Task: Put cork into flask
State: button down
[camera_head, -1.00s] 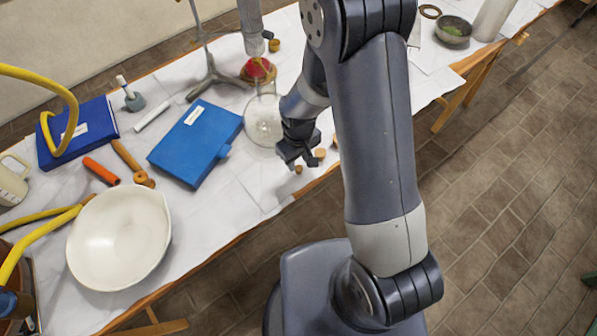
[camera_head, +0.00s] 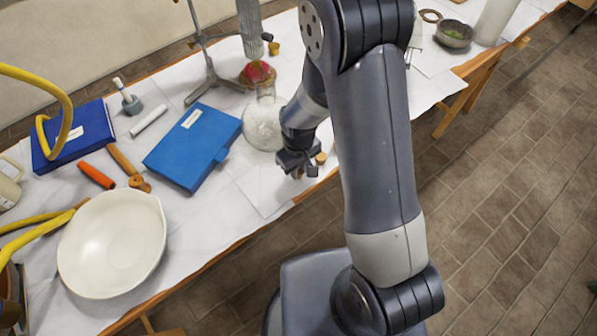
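A clear round-bottomed glass flask (camera_head: 262,128) stands on the white-covered table, left of my gripper. Its neck points up, just in front of a red-topped item. My gripper (camera_head: 303,173) points down low over the table's front edge. A small tan cork (camera_head: 297,175) shows beneath it, partly hidden by the fingers. I cannot tell whether the fingers touch it or how far apart they are. A second cork (camera_head: 320,158) stands close to the right of the gripper. Another cork-like piece (camera_head: 274,48) stands farther back, beyond the flask.
A blue box (camera_head: 193,145) lies left of the flask. A metal stand (camera_head: 211,80) and a red item on a round base (camera_head: 257,74) are behind it. A large white bowl (camera_head: 112,243) is at the front left. The table's front edge runs close by the gripper.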

aim_at(299, 172)
jog(key=shift+r, duration=0.15)
jog(key=shift+r+p, duration=1.05)
jog(key=shift+r, duration=0.55)
